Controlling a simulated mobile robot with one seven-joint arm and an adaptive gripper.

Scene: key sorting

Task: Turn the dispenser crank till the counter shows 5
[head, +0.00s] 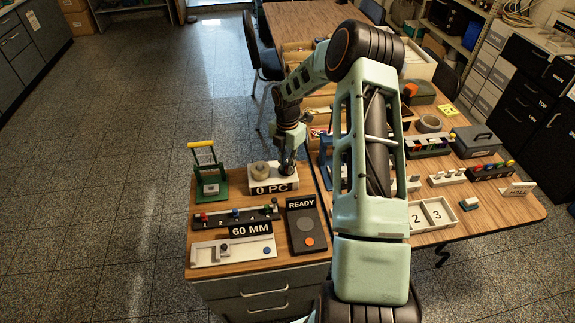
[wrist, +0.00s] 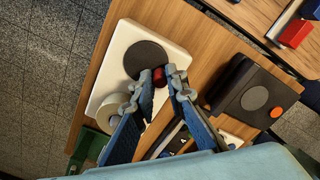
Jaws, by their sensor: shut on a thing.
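The dispenser (head: 260,180) is a low white box on the left wooden bench in the head view; its counter label (head: 271,188) reads 0 PC. In the wrist view the dispenser (wrist: 118,62) carries a dark round disc (wrist: 143,57) with a red crank knob (wrist: 159,77) at its edge. My gripper (head: 287,170) points down over the right part of the box in the head view, hiding the crank there. In the wrist view my gripper (wrist: 160,82) has its fingertips on either side of the red knob, shut on it.
A READY panel (head: 303,226) with an orange button stands in front right of the dispenser. A green stand with a yellow handle (head: 208,170) is at its left. A beige round part (head: 259,169) sits on the box's left. A 60 MM slide gauge (head: 233,250) lies in front.

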